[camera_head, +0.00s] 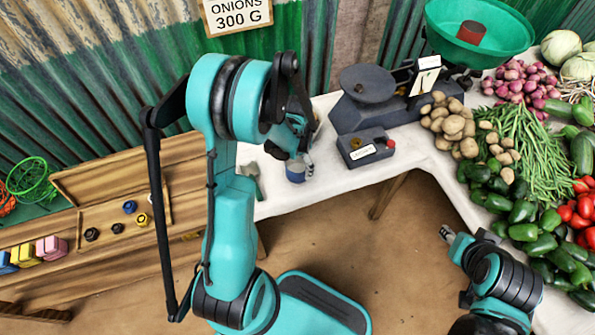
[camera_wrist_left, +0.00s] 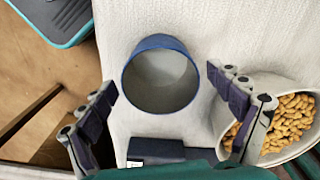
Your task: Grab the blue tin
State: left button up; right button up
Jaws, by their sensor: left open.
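The blue tin (camera_head: 295,173) stands on the white cloth near the front edge of the stall table. In the left wrist view the tin (camera_wrist_left: 160,80) is seen from above, upright, open-topped and empty inside. My left gripper (camera_head: 292,152) is just above it. In the left wrist view its jaws (camera_wrist_left: 160,88) are spread wide, one finger on each side of the tin, with gaps and no visible contact. My right gripper (camera_head: 447,235) is at the lower right, away from the tin; its fingers are too small to judge.
In the left wrist view a pale bowl of peanuts (camera_wrist_left: 270,130) is close beside the right finger, and a dark box (camera_wrist_left: 165,151) lies near the tin. A scale (camera_head: 368,84) stands behind right. Potatoes (camera_head: 452,125) and other vegetables fill the right. Wooden trays (camera_head: 125,215) are left.

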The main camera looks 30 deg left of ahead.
aim_at(298, 168)
pick_arm(q)
notch_tip(298, 168, down, 2)
jog(key=shift+f+b, duration=0.25)
jog(key=shift+b, duration=0.05)
jog(key=shift+r, duration=0.1)
jog(key=c, duration=1.3)
